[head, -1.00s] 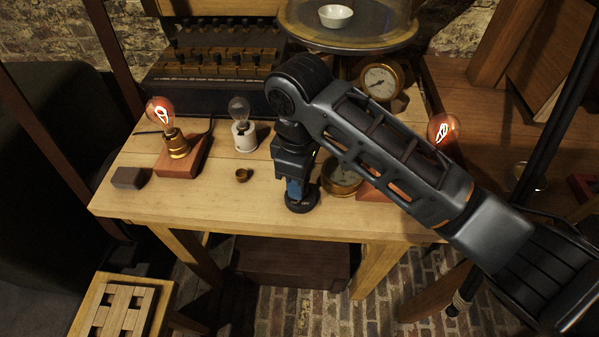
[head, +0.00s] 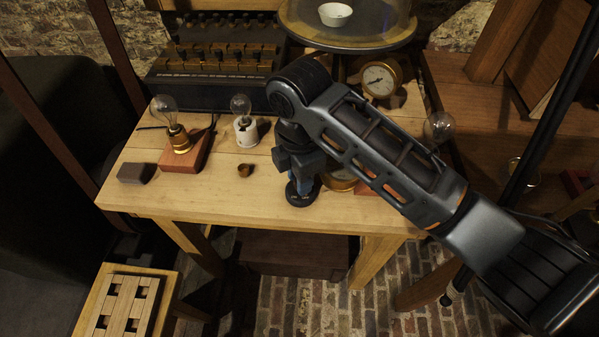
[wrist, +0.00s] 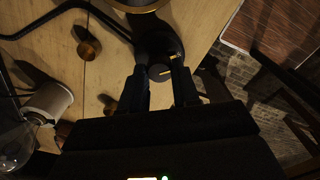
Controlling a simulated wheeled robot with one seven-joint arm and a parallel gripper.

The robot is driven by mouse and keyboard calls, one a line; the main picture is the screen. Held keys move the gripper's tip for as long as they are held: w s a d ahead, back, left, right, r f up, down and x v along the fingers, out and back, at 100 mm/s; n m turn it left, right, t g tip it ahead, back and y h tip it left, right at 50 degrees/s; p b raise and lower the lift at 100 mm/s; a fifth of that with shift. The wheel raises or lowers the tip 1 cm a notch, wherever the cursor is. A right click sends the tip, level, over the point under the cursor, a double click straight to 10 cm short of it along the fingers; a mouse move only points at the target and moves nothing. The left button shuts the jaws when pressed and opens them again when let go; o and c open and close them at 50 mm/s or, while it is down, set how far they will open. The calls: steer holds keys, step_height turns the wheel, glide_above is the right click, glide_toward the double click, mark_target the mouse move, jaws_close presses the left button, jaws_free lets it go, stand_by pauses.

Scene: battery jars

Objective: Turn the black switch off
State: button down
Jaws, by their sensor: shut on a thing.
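The black switch (head: 303,199) is a round dark base standing near the front edge of the wooden table in the head view. In the wrist view the switch (wrist: 160,47) is dark, between and beyond my fingertips. My gripper (head: 303,180) points down onto the switch, and its fingers (wrist: 162,74) are shut on the switch's small top part. The fingers and shadow mostly hide that part, so its exact position is unclear. The left bulb on a red wooden block (head: 163,110) and the right bulb (head: 439,127) are both dark.
A bulb in a white holder (head: 245,133), a small brass cup (head: 245,171) and a dark block (head: 136,173) stand on the table (head: 210,195) left of my gripper. A round brass gauge (head: 379,80) stands behind. The left front of the tabletop is mostly clear.

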steer(key=shift+n, duration=0.6)
steer(key=c, duration=0.8)
jaws_free()
steer(key=shift+r, duration=0.1)
step_height(320, 180, up, 8)
steer(key=shift+f, duration=0.2)
